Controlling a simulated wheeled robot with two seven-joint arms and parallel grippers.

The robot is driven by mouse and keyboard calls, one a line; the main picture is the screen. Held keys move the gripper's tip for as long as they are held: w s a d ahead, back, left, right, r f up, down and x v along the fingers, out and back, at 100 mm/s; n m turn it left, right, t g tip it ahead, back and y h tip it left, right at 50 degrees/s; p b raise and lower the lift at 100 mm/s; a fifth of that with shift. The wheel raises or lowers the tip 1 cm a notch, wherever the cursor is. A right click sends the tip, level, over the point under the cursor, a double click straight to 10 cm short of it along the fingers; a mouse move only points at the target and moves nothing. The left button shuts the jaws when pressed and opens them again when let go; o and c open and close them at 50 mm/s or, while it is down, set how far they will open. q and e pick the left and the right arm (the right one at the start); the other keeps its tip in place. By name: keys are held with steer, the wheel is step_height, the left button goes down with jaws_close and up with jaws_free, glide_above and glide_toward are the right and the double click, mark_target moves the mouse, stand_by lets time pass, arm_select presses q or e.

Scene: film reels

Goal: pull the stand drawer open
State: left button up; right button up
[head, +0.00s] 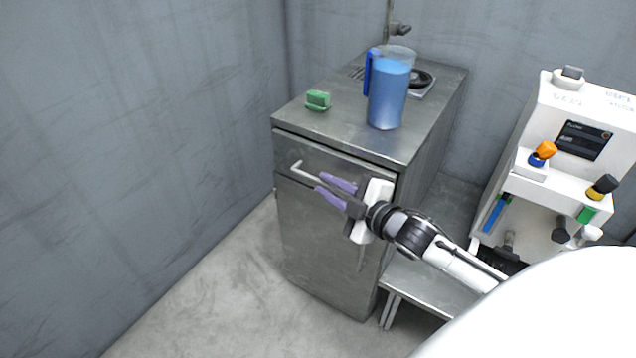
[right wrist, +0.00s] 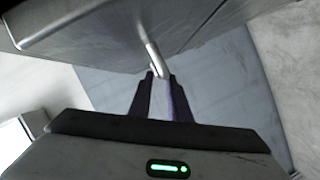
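The stand is a grey metal cabinet with a shut drawer (head: 345,164) at its top front. A thin, pale bar handle (head: 304,172) stands out from the drawer front. My right gripper (head: 318,181) has its two purple fingers on either side of the handle's right part, close together with the bar between them. In the right wrist view the handle (right wrist: 151,48) runs down to between the fingertips (right wrist: 161,76). The drawer front (right wrist: 95,35) is above them. The contact is small in view, but the fingers look closed on the bar. My left gripper is not in view.
On the stand top are a green block (head: 318,100), a blue-filled jug (head: 388,92) and a dark round item (head: 420,78). A low metal bench (head: 430,288) and a white machine (head: 585,95) stand to the right. The floor (head: 230,285) before the stand is clear.

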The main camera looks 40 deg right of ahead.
mark_target(321, 182)
steer(key=shift+x, duration=2.1)
jaws_close()
